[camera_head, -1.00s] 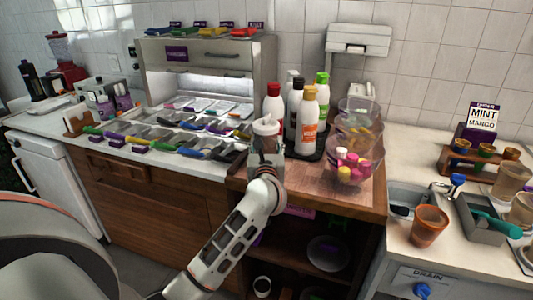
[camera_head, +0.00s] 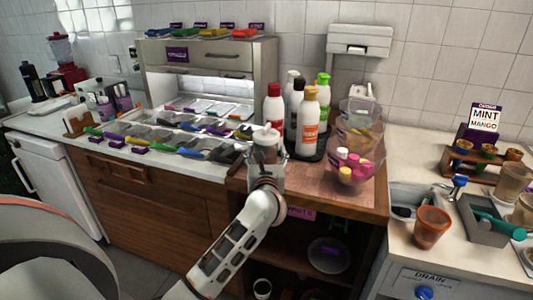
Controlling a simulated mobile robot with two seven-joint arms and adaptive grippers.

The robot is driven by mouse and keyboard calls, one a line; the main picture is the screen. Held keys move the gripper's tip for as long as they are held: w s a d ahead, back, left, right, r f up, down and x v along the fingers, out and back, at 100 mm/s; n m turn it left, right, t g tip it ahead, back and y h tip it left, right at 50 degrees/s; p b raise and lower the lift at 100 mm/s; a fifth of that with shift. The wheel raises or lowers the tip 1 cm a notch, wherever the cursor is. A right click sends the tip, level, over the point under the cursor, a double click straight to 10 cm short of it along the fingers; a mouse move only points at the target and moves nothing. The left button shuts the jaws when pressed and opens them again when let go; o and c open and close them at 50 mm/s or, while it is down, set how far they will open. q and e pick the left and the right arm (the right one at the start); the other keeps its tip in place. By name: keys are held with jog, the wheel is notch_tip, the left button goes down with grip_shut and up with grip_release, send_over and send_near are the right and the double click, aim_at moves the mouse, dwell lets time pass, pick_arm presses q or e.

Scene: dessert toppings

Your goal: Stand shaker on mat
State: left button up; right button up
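The shaker (camera_head: 267,139), a small brownish container with a white lid, is upright near the front left corner of the wooden counter. My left gripper (camera_head: 267,158) comes up from below and is shut on it, with fingers at its sides. The gripper hides the shaker's lower part, so I cannot tell whether its base touches the surface. A flat reddish patch (camera_head: 312,184) on the counter to the right may be the mat; its edges are unclear. My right gripper is not in view.
Sauce bottles (camera_head: 307,125) stand on a dark round tray just right of the shaker. A clear tiered holder (camera_head: 358,150) with pink and yellow items stands farther right. Topping bins (camera_head: 165,138) lie to the left. The counter's front centre is clear.

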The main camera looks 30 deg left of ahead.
pick_arm(q)
jog(key=shift+r, duration=0.1)
jog(key=shift+d+r, duration=0.1)
jog(key=s+d+f+m+t+h, duration=0.3)
jog(key=s+d+m+t+h, duration=0.3)
jog(key=s+d+m, duration=1.2)
jog(key=s+d+f+m+g+h, duration=0.1)
jog(key=d+f+m+h, duration=0.15)
jog(key=f+m, duration=0.35)
jog(key=s+d+f+m+g+h, duration=0.15)
jog(key=f+m+h, duration=0.25)
jog(key=m, duration=0.5)
jog(key=s+f+m+g, duration=0.4)
jog(key=s+f+m, duration=0.3)
jog(key=f, duration=0.4)
jog(key=s+f+m+g, duration=0.4)
jog(key=s+f+m, duration=0.3)
jog(key=f, duration=0.4)
jog(key=shift+s+d, duration=0.2)
jog(key=shift+d, duration=0.1)
